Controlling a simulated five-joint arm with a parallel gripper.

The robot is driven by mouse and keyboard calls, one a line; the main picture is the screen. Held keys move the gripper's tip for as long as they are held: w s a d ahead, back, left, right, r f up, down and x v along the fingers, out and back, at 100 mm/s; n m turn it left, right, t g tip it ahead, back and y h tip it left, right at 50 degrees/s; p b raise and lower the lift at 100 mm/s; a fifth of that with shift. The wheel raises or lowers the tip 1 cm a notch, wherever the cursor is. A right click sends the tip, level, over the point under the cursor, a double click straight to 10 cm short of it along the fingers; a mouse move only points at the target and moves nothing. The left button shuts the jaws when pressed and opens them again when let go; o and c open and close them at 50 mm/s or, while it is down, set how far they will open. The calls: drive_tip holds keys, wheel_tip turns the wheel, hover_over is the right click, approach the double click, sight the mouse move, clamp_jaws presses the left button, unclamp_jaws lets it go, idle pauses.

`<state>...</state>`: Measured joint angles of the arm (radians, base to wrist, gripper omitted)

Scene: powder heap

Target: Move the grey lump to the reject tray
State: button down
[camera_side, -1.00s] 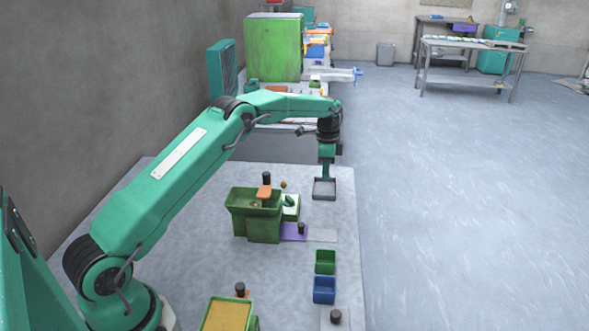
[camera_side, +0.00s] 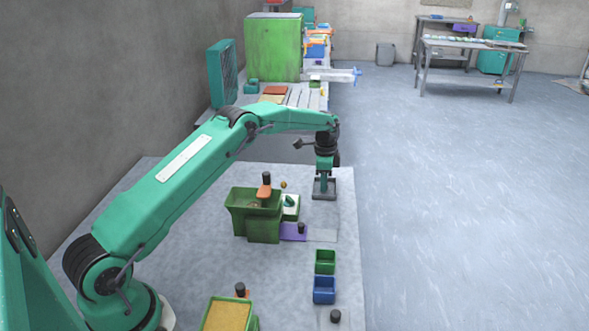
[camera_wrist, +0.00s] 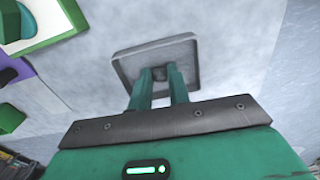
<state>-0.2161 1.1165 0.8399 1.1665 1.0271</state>
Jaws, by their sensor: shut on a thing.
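My gripper (camera_side: 324,186) is at the far right of the work surface, pointing down over a small grey tray (camera_side: 331,195). In the wrist view my gripper's two fingers (camera_wrist: 160,82) reach over the grey tray (camera_wrist: 184,47). The fingertips are close together on a small grey lump (camera_wrist: 159,73), which is mostly hidden between them. The lump is inside the tray's outline; I cannot tell whether it touches the tray floor.
A green hopper (camera_side: 240,213) stands left of the tray, with a white-and-green block (camera_side: 290,208) beside it. A purple plate (camera_side: 292,232) lies nearer. A green bin (camera_side: 325,262) and a blue bin (camera_side: 324,290) stand in front. The surface around the tray is clear.

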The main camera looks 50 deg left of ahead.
drive_tip(key=shift+f, duration=0.15)
drive_tip(key=c, duration=1.3)
unclamp_jaws()
wheel_tip(320, 180, up, 12)
drive_tip(key=shift+s+d+r, duration=0.1)
drive_tip(key=shift+r, duration=0.1)
